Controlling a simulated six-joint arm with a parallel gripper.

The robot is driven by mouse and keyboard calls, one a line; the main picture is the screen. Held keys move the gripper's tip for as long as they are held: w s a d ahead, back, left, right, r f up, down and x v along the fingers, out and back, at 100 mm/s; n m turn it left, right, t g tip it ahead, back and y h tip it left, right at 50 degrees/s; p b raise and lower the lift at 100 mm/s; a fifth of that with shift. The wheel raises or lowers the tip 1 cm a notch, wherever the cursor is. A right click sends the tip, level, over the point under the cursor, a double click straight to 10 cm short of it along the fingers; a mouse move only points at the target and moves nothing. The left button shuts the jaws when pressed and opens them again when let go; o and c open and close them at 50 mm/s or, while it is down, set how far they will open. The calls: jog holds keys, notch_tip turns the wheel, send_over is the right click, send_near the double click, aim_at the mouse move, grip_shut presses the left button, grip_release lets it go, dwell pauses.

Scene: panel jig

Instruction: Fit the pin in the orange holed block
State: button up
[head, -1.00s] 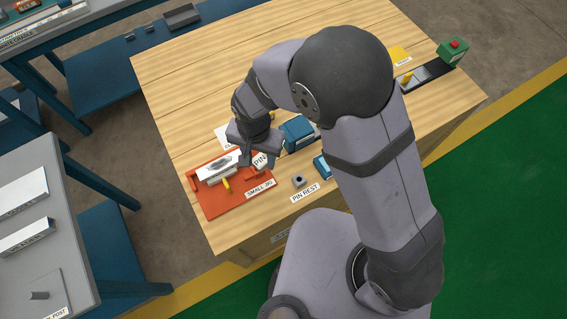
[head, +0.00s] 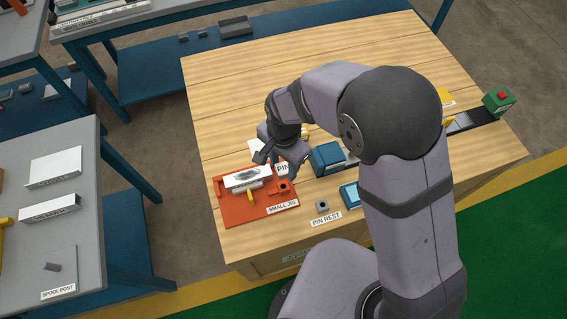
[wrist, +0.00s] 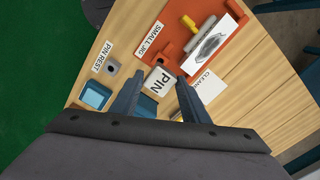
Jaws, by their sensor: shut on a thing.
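My gripper (head: 276,161) is above the back right part of the orange-red small jig (head: 258,208). In the wrist view my gripper (wrist: 160,84) is shut on the pin, whose white face marked PIN (wrist: 158,80) shows between the fingers. The pin's lower end cannot be made out. The orange holed block (head: 283,186) stands at the jig's right side with its dark hole facing up. The pin looks apart from it, a little behind and above it in the head view.
A white plate with a grey smudge (head: 248,177) and a yellow handle (head: 250,197) sit on the jig. The pin rest (head: 322,206) is empty, right of the jig. Blue fixtures (head: 327,158) stand further right. The table's back left is clear.

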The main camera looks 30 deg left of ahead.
aim_at(283, 178)
jog(key=shift+f+b, duration=2.05)
jog(key=shift+f, duration=0.85)
jog(key=shift+f+b, duration=1.05)
jog(key=shift+f, duration=0.95)
jog(key=o, duration=1.2)
jog(key=shift+r, duration=0.1)
jog(key=shift+o, duration=0.2)
jog(key=shift+r, duration=0.1)
jog(key=shift+r+b, duration=0.3)
jog(key=shift+r, duration=0.4)
jog(key=shift+r+b, duration=0.7)
jog(key=shift+r, duration=2.15)
